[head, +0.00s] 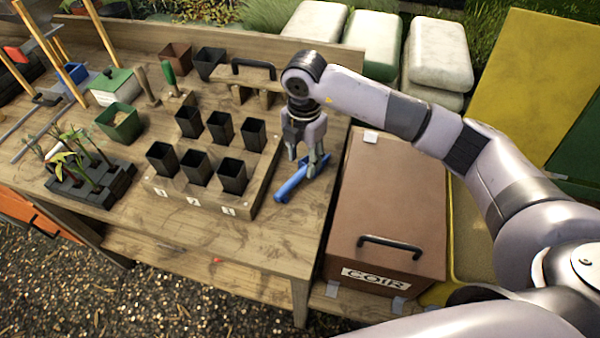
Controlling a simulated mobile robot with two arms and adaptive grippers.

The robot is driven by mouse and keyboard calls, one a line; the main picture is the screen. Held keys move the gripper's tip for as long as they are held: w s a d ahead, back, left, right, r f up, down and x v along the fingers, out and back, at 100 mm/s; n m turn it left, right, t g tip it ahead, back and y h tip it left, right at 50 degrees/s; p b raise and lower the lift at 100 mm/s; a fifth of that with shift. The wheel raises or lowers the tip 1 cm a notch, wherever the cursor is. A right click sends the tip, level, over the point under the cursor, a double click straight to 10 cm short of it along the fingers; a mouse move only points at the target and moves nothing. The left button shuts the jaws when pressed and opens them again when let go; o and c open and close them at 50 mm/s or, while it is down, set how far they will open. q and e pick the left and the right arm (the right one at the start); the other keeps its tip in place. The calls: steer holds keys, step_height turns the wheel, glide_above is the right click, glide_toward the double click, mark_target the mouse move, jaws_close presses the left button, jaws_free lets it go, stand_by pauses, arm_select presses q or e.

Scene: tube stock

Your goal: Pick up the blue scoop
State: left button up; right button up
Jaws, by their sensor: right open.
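The blue scoop (290,186) lies on the wooden bench top near its right edge, beside the right end of the numbered pot tray. My right gripper (306,172) points down over the scoop with its fingers apart. Its fingertips are at the scoop and hide part of it. I cannot tell whether they touch it. My left gripper is not in view.
A wooden tray (200,202) of black pots stands left of the scoop. A black-handled wooden tool (254,70) lies behind. A brown COIR box (388,205) stands just right of the bench. The bench front near the scoop is clear.

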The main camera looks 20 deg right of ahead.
mark_target(300, 172)
steer(key=shift+a+f+p, duration=0.15)
steer(key=shift+f+p, duration=0.15)
steer(key=shift+f, duration=0.05)
steer(key=f, duration=0.1)
steer(key=f+p, duration=0.1)
steer(key=f, duration=0.1)
steer(key=shift+w+a+f, duration=0.2)
steer(key=shift+f, duration=0.55)
jaws_close()
